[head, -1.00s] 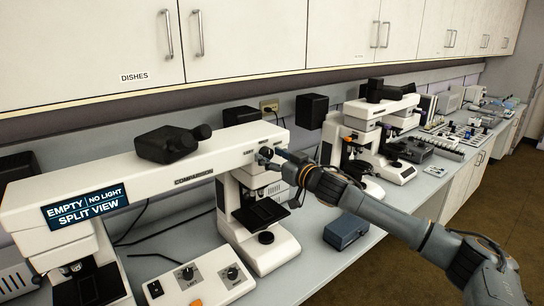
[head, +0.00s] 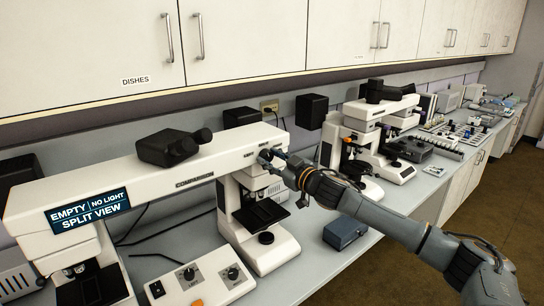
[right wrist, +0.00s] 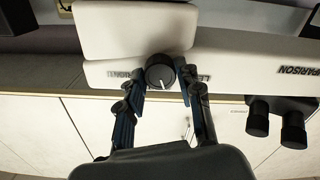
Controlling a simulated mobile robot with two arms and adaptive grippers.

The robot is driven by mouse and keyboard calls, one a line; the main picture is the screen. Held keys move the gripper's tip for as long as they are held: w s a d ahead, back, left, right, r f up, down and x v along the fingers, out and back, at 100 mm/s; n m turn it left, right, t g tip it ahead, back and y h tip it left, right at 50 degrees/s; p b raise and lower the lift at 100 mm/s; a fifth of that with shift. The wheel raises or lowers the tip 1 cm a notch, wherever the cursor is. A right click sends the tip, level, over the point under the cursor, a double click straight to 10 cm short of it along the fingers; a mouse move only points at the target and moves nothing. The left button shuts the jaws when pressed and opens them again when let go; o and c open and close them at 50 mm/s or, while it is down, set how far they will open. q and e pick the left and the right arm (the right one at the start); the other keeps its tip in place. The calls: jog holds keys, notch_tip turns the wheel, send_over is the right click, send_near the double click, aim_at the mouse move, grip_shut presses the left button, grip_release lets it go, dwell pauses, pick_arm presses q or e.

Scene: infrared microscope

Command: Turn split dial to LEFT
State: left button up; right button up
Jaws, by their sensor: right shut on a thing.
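The split dial (right wrist: 160,72) is a round black knob with a white pointer line, on the front of the white comparison bridge (head: 110,185). In the right wrist view its pointer aims toward the bottom of the picture, and part of an "LE..." label shows to its right. My right gripper (right wrist: 162,78) has its blue-black fingers on either side of the dial and is shut on it. In the head view the right gripper (head: 268,156) is at the right end of the bridge and largely hides the dial. A display (head: 90,210) reads "EMPTY | NO LIGHT" and "SPLIT VIEW". My left gripper is out of view.
A black eyepiece head (head: 174,147) sits on the bridge. Below are a microscope stage (head: 262,214) and a control box with knobs (head: 195,280). A blue box (head: 345,232) and another white microscope (head: 350,140) stand to the right. Cabinets (head: 250,40) hang above.

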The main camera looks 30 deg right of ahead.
jog(key=n+p, duration=0.1)
jog(key=n, duration=0.4)
jog(key=shift+p, duration=0.3)
dwell(0.4)
jog(key=o, duration=1.1)
jog(key=shift+o, duration=0.2)
jog(key=shift+s+f, duration=0.1)
jog(key=shift+s, duration=0.3)
jog(key=s, duration=1.1)
jog(key=shift+d, duration=0.45)
